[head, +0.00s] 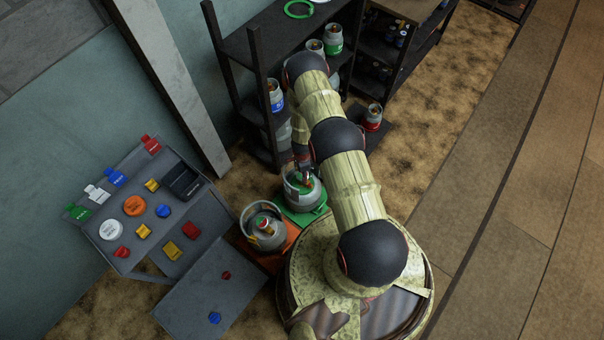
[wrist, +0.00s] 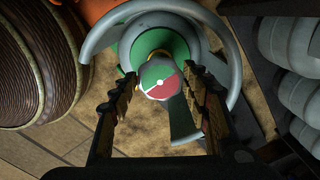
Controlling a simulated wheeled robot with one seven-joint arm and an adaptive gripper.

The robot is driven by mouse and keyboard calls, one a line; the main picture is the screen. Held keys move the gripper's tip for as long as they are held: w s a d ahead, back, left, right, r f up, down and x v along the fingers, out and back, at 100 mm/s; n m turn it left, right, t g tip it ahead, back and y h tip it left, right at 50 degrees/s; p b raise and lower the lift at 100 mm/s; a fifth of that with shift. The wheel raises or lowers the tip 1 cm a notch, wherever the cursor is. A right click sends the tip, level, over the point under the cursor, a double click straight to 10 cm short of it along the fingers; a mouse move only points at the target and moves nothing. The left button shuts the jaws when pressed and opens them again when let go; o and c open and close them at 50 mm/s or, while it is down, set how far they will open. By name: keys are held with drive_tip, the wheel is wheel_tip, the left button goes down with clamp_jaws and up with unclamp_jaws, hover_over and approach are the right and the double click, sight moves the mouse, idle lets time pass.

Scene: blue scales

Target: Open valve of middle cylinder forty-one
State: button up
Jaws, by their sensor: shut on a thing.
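The grey gas cylinder under my gripper stands on a green base (head: 310,214), between a grey cylinder on an orange base and one on a red base. In the wrist view its grey ring collar (wrist: 236,60) curves around the top. The valve knob (wrist: 160,80), a round disc of green, red and white, sits inside the collar. My gripper (wrist: 160,72) has its fingers on both sides of the knob and is shut on it. In the head view my gripper (head: 303,171) is over this cylinder, partly hidden by my arm. No number is readable.
The orange-base cylinder (head: 265,232) stands close to the left. The red-base cylinder (head: 373,118) is beyond my arm. Dark shelves (head: 243,45) with several cylinders stand behind. A grey stand (head: 190,235) with coloured tags is at left. Floor at right is clear.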

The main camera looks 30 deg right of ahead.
drive_tip(key=n, duration=0.4)
drive_tip(key=shift+n, duration=0.3)
drive_tip(key=n, duration=0.4)
drive_tip(key=shift+s+n, duration=0.1)
drive_tip(key=shift+n, duration=0.2)
drive_tip(key=n, duration=0.4)
drive_tip(key=shift+b, duration=0.35)
drive_tip(key=shift+d+n+b, duration=0.1)
drive_tip(key=shift+n+b, duration=0.2)
drive_tip(key=shift+n, duration=1.8)
drive_tip(key=o, duration=1.1)
drive_tip(key=shift+c, duration=0.2)
drive_tip(key=shift+o, duration=0.5)
drive_tip(key=shift+r, duration=0.1)
